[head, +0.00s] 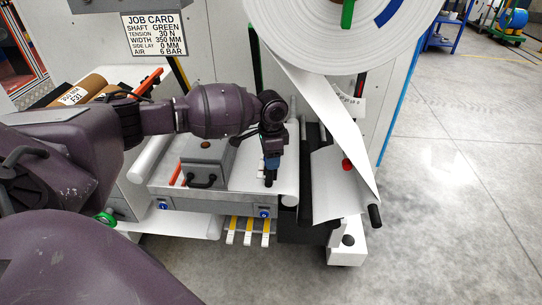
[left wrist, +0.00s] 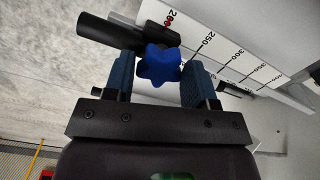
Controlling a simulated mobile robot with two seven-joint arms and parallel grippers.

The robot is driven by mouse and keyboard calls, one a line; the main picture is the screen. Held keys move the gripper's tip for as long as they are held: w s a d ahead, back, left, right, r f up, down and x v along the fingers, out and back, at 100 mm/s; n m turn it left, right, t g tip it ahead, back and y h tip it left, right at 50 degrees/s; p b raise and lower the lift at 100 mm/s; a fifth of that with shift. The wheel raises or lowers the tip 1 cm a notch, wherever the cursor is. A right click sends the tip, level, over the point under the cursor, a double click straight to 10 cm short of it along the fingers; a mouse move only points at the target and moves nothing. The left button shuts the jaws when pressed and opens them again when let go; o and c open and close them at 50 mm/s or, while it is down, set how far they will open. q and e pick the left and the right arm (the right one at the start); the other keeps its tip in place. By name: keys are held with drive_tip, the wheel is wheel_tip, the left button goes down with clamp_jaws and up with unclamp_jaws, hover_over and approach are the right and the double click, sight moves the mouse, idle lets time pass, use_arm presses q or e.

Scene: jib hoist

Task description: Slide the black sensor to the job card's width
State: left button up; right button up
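The job card (head: 155,34) at the upper left in the head view reads width 350 MM. The black sensor (left wrist: 112,32) is a dark cylinder at the top left in the left wrist view, with a blue star knob (left wrist: 160,66) beside it. A white scale (left wrist: 232,48) runs behind it, with marks from 200 to beyond 350. A red dot (left wrist: 168,22) lies near the 200 mark. My left gripper (left wrist: 158,72) has its blue fingers on both sides of the knob, which fills the gap. In the head view my left gripper (head: 271,172) hides the sensor.
A grey box with a black handle (head: 207,165) stands left of my left gripper. A large white roll (head: 345,25) hangs above, its web running down on the right. Yellow-and-white strips (head: 248,230) hang below. Open floor (head: 460,180) lies to the right.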

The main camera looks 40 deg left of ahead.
use_arm(q)
drive_tip(key=c, duration=0.5)
drive_tip(key=shift+m, duration=0.3)
drive_tip(key=shift+r+m+p, duration=0.15)
drive_tip(key=shift+m+p, duration=0.45)
drive_tip(key=shift+m, duration=0.6)
drive_tip(key=m, duration=0.2)
drive_tip(key=shift+m+p, duration=0.35)
drive_tip(key=shift+m, duration=0.05)
drive_tip(key=m, duration=0.3)
drive_tip(key=shift+m, duration=0.3)
drive_tip(key=m, duration=0.3)
drive_tip(key=shift+p, duration=0.35)
drive_tip(key=shift+m, duration=1.3)
use_arm(e)
drive_tip(key=shift+s+d+r, duration=0.2)
drive_tip(key=shift+s+r, duration=0.25)
drive_tip(key=shift+r, duration=0.2)
use_arm(q)
drive_tip(key=shift+m, duration=0.3)
use_arm(e)
drive_tip(key=shift+a, duration=0.1)
